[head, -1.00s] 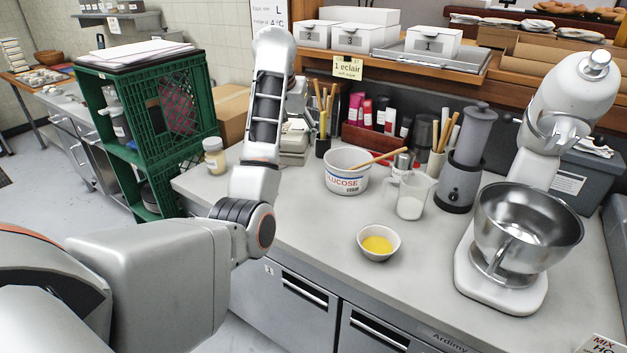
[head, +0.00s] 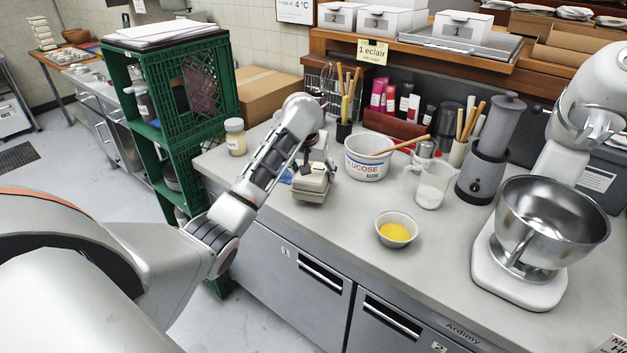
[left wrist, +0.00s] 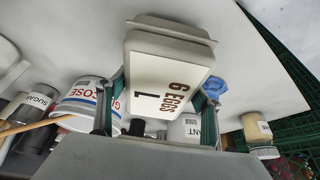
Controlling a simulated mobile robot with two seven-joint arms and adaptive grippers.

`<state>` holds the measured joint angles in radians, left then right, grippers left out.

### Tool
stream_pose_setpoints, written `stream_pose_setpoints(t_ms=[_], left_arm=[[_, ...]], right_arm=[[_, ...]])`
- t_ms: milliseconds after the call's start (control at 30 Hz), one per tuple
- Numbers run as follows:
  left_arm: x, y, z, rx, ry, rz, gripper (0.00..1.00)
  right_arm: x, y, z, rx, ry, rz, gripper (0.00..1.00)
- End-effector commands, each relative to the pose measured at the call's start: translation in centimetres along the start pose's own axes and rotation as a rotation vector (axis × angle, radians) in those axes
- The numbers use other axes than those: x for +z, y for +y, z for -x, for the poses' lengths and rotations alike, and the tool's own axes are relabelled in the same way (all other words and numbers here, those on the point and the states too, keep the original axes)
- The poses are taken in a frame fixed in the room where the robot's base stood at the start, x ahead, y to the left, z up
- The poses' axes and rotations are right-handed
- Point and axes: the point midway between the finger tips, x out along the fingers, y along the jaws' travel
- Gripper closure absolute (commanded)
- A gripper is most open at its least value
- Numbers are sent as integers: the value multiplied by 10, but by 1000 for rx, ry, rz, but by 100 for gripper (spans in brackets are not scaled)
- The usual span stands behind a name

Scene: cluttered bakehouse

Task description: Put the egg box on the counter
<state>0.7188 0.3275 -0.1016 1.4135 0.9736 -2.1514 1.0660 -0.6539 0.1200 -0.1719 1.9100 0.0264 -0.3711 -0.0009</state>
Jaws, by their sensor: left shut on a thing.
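The egg box (head: 313,184) is a small grey carton at the counter's middle left in the head view. In the left wrist view the egg box (left wrist: 160,85) fills the middle, with a pale label reading "6 EGGS" and a 1. My left gripper (head: 315,152) is above and behind it, shut on it, with a finger on each side in the wrist view. The counter (head: 290,215) is pale and lies below the box. I cannot tell whether the box touches it. My right gripper is not in view.
A glucose tub (head: 366,158), a measuring jug (head: 431,184) and a bowl of yellow liquid (head: 397,230) stand to the right. A jar (head: 235,137) and green crates (head: 190,95) are at left. A mixer (head: 535,240) fills the right. Bare counter lies in front of the box.

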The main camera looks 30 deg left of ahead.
Motion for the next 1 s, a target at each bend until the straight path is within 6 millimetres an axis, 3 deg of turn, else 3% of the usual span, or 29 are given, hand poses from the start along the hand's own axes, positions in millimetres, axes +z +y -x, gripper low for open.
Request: stream_pose_setpoints(t_ms=[200,600,633,667,1000], left_arm=[[8,-1,-20,-1,2,0,68],[9,0,-23,1,1,0,68],[10,0,-24,1,0,0,27],[10,0,-24,1,0,0,19],[10,0,-23,0,0,0,18]], right_arm=[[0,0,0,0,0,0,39],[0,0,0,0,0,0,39],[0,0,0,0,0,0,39],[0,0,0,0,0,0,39],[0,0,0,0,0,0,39]])
